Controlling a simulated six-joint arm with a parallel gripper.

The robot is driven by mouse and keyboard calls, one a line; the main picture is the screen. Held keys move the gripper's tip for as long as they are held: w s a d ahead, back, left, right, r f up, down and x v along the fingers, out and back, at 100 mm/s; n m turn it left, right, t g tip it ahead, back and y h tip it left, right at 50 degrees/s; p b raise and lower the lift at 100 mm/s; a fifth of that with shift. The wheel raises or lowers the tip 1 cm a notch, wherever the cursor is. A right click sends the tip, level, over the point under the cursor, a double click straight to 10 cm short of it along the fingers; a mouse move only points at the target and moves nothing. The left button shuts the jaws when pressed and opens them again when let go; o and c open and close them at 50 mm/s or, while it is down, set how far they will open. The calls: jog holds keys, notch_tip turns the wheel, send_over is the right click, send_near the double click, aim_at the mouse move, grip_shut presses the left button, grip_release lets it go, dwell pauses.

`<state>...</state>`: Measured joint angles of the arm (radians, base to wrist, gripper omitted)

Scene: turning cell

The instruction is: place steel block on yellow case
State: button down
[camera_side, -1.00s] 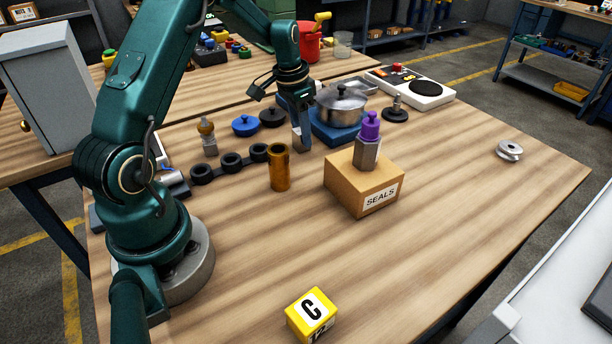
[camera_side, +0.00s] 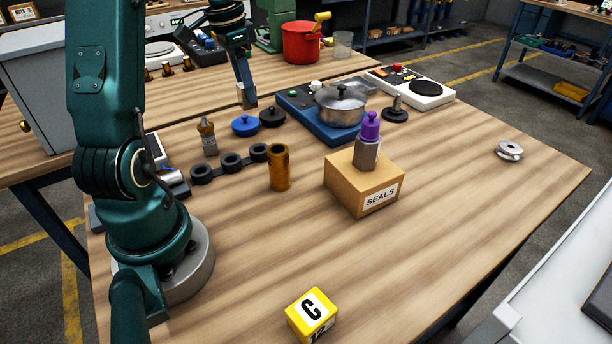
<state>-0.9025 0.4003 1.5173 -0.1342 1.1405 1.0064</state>
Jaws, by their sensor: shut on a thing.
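My gripper (camera_side: 246,98) is at the back of the near bench, to the left of the blue hotplate. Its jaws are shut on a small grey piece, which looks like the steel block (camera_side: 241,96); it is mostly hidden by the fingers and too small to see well.
A cardboard SEALS box (camera_side: 352,192) carries a hex piece with a purple top (camera_side: 370,127). A brown cylinder (camera_side: 279,167) stands to its left. A pot (camera_side: 340,106) sits on the blue hotplate (camera_side: 300,104). Bench around the yellow case is clear.

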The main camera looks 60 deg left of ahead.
jog(key=shift+s+a+r, duration=0.1)
jog(key=shift+s+r, duration=0.05)
jog(key=shift+s, duration=0.1)
jog(key=shift+s+d+m, duration=0.15)
jog(key=shift+d+m, duration=0.05)
jog(key=shift+m, duration=0.2)
jog(key=d+r+m+h, duration=0.1)
jog(key=d+r+m, duration=0.2)
jog(key=d+m, duration=1.05)
jog(key=m+g, duration=0.2)
jog(key=m, duration=0.1)
send_over(314, 314)
jog(key=shift+h, duration=0.4)
jog(key=f, duration=0.5)
jog(key=shift+a, duration=0.3)
jog(key=shift+f, duration=2.1)
jog(key=shift+f, duration=0.1)
jog(key=shift+c, duration=2.4)
grip_release()
